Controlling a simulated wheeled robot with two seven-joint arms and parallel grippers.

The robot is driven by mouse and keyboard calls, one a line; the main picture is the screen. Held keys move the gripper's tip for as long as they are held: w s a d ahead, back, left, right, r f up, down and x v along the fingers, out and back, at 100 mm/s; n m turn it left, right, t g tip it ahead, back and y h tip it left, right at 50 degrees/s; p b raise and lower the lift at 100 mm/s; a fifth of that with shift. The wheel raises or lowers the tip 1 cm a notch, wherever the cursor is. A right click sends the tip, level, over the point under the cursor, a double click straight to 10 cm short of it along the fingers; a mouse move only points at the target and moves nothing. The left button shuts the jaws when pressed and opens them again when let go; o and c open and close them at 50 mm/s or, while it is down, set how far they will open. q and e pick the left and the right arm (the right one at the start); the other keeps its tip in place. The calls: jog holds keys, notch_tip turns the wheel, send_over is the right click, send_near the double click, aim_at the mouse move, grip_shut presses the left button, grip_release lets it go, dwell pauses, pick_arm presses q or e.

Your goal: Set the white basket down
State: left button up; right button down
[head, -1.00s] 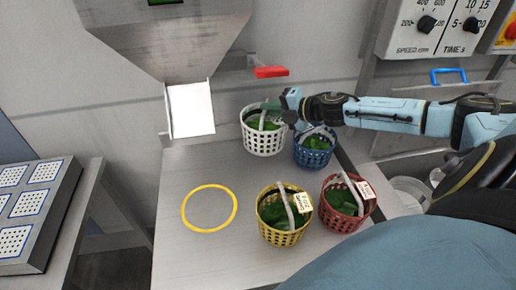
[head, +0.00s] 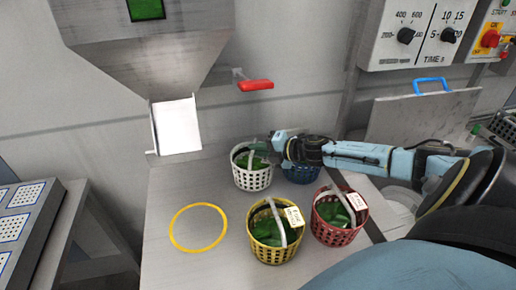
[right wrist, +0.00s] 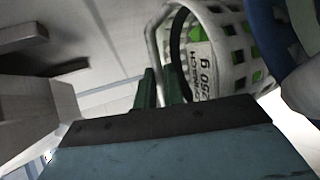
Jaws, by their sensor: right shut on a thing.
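The white basket (head: 252,178) holds green leaves and is at the back of the metal counter, left of the blue basket (head: 302,174). My right gripper (head: 273,145) is at its top right side, shut on its handle. In the right wrist view the basket (right wrist: 232,45) shows close beyond the green fingers (right wrist: 160,92), with a label reading 250 g. The basket looks roughly upright. Whether its base touches the counter I cannot tell. My left gripper is not in view.
A yellow basket (head: 268,254) and a red basket (head: 334,234) stand in front with leaves. A yellow ring (head: 172,229) marks bare counter at the left. A hopper chute (head: 177,127) and a red handle (head: 256,85) are behind. My right forearm passes over the blue basket.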

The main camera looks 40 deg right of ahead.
jog(key=c, duration=1.9)
grip_release()
jog(key=shift+f, duration=0.1)
jog(key=o, duration=0.4)
jog(key=p+v, duration=0.2)
jog(key=v, duration=1)
jog(key=shift+r+p, duration=0.2)
jog(key=shift+p, duration=0.2)
